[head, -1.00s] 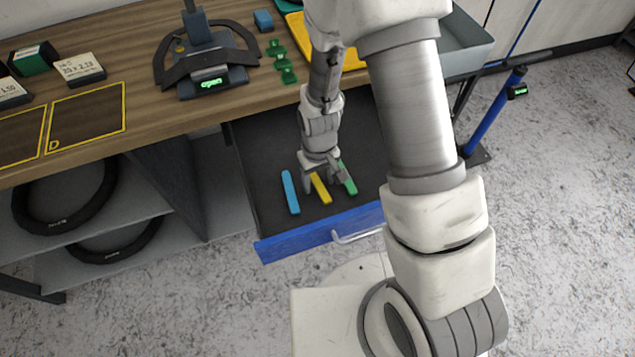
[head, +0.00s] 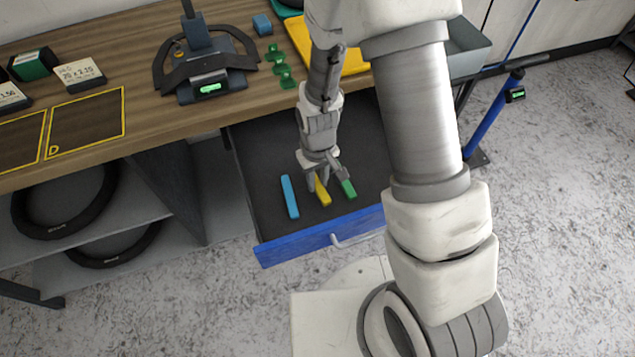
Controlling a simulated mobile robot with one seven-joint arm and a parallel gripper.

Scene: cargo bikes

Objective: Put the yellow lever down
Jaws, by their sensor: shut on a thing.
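The yellow lever (head: 322,194) is in the open drawer (head: 265,215), between a blue lever (head: 289,197) on its left and a green lever (head: 348,188) on its right. My gripper (head: 319,184) points down into the drawer and is shut on the yellow lever, near its upper end. The fingers hide that upper end. I cannot tell whether the lever touches the drawer floor.
The drawer has a blue front (head: 320,237) with a pale handle. The wooden bench (head: 150,105) above carries a dark clamp-like tool (head: 207,65), green parts (head: 281,65) and a yellow tray (head: 350,62). Tyres (head: 65,200) lie on shelves at the left.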

